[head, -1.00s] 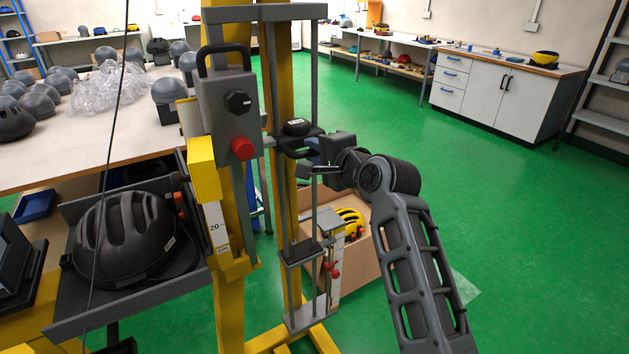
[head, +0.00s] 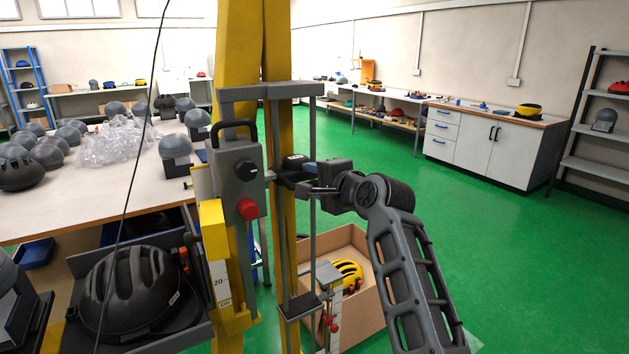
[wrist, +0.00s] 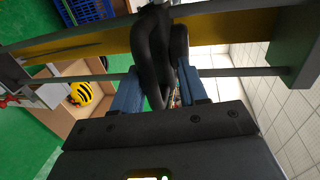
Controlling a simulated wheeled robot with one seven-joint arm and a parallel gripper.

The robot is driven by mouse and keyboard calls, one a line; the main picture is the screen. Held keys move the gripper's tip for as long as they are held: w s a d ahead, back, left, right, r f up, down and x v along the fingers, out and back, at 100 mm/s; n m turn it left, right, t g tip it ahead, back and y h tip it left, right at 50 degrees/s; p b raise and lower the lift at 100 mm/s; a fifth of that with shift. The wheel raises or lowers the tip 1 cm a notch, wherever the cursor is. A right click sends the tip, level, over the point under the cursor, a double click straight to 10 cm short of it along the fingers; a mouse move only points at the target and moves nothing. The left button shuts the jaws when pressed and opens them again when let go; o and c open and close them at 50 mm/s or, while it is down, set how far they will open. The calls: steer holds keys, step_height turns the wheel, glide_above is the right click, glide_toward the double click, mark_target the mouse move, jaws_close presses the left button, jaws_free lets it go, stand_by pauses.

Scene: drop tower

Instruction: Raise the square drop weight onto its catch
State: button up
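My gripper (head: 313,190) comes from the right and appears shut on this handle. The weight's square outline is partly hidden by my gripper. I cannot make out the catch clearly.
A grey box (head: 236,165) with a black hand loop stands left of the rods. A dark block (head: 297,306) sits low on the rods. A black helmet (head: 130,290) lies on a tray at left; a cardboard box (head: 362,310) stands behind. Green floor at right is clear.

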steer(key=shift+o, duration=0.5)
steer(key=shift+r, duration=0.35)
steer(key=b+v, duration=0.1)
steer(key=v, duration=0.6)
steer(key=shift+s+d, duration=0.25)
steer(key=shift+s, duration=0.1)
steer(key=shift+f, duration=0.2)
